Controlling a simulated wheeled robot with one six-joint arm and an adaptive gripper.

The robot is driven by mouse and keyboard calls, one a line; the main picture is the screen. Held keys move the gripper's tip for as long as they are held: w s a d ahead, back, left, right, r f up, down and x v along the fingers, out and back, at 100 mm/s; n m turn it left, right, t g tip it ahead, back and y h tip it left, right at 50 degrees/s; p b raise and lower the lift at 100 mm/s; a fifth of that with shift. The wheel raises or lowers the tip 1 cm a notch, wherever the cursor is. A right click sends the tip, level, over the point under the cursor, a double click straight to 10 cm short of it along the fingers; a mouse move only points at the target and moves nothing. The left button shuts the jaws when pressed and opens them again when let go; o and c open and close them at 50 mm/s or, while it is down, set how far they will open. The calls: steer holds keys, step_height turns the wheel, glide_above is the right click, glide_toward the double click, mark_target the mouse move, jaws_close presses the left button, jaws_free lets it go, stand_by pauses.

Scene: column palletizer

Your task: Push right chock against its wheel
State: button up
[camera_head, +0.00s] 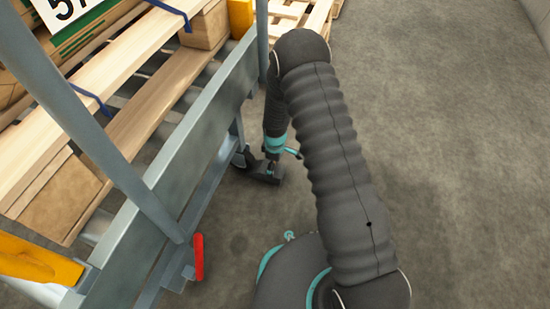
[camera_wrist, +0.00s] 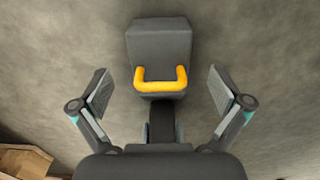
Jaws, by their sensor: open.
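The right chock is a dark grey block (camera_wrist: 160,43) with a yellow handle (camera_wrist: 160,85), upper middle in the wrist view. My gripper (camera_wrist: 160,92) is open, one finger on each side below the block, and neither finger visibly grips it. In the head view the dark chock (camera_head: 262,174) lies on the floor at the cart's foot, under my gripper (camera_head: 273,158). A dark wheel (camera_head: 239,159) shows partly behind the cart frame, just left of the chock. I cannot tell whether they touch. A narrow dark part below the handle in the wrist view is unclear.
The grey metal frame (camera_head: 205,125) of a roller cart stands left of my arm, loaded with a wooden pallet (camera_head: 150,100). A red lever (camera_head: 198,257) stands at its near lower corner. Another pallet (camera_head: 292,18) is behind. The concrete floor to the right (camera_head: 450,130) is clear.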

mark_target(275, 170)
steer(key=shift+f, duration=2.2)
